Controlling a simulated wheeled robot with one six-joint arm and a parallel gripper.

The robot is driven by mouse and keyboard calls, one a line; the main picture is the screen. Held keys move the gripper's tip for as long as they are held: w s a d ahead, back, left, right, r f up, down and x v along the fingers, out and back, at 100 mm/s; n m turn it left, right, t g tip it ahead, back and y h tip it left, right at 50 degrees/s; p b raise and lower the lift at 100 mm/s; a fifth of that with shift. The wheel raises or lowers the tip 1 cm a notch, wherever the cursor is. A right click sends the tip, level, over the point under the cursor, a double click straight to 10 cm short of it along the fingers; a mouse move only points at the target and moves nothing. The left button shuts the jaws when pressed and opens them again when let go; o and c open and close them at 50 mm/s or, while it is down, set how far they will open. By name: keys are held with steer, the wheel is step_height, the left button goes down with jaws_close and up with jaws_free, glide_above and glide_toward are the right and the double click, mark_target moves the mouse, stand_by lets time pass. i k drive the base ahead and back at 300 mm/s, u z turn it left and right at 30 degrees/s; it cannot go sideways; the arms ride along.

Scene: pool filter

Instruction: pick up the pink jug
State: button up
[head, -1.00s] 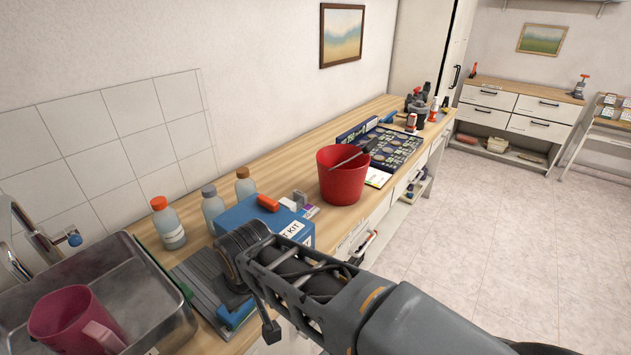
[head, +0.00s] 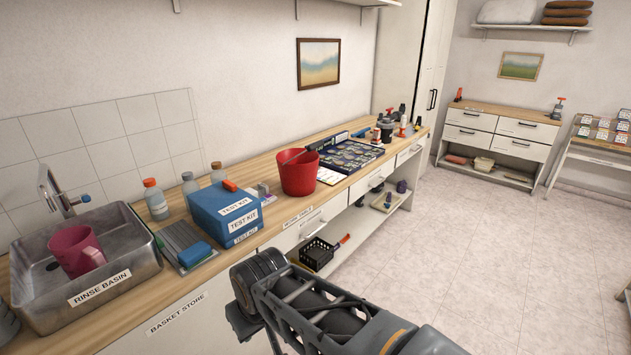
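The pink jug (head: 77,251) stands in the metal rinse basin (head: 116,285) at the left of the counter. Its handle faces right, toward the basin's labelled front. My arm reaches in from the bottom of the head view. Its end (head: 250,290) is in front of the counter, to the right of the basin and well apart from the jug. The gripper's fingers cannot be made out clearly, so whether it is open or shut does not show.
A faucet (head: 62,192) rises behind the basin. A blue test kit box (head: 225,212), bottles (head: 156,200) and a red bucket (head: 298,173) stand along the counter to the right. A black basket (head: 316,254) sits on the lower shelf. The floor (head: 470,260) at right is clear.

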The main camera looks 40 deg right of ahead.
mark_target(78, 250)
steer(key=z, duration=0.45)
steer(key=i, duration=0.75)
steer(key=u, duration=1.75)
steer(key=i, duration=0.3)
steer(key=u, duration=0.45)
